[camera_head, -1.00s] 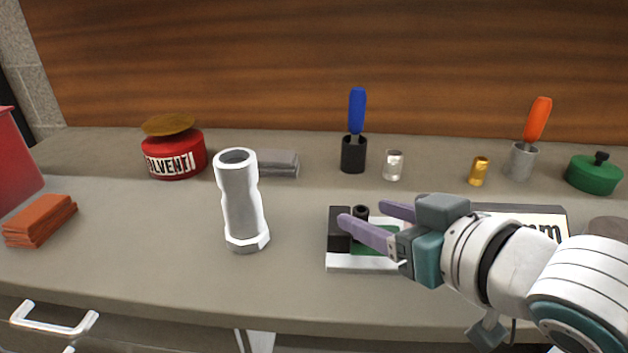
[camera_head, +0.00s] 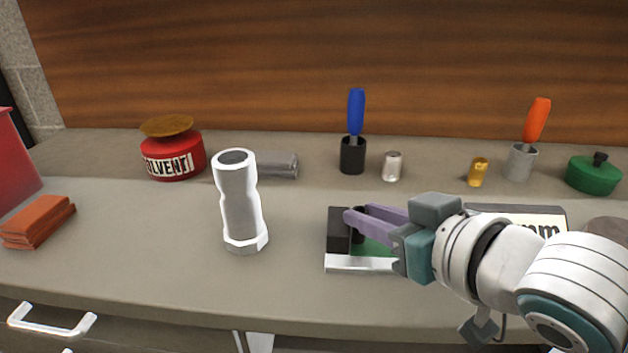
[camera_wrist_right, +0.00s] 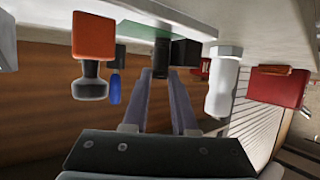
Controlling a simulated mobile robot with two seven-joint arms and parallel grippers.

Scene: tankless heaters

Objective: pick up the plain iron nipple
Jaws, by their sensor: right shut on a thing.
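The plain iron nipple (camera_head: 358,238), a small dark cylinder, stands upright at the green-floored tray (camera_head: 360,264), beside its black block. My right gripper (camera_head: 357,213) is shut on the nipple, with its two purple fingers on either side of it. The fingers hide most of the nipple. My left gripper is not in view.
A tall white pipe fitting (camera_head: 240,205) stands left of the tray. Behind are a blue-handled brush in a black cup (camera_head: 353,157), a silver cylinder (camera_head: 392,167) and a brass piece (camera_head: 478,172). A labelled box (camera_head: 520,215) lies right.

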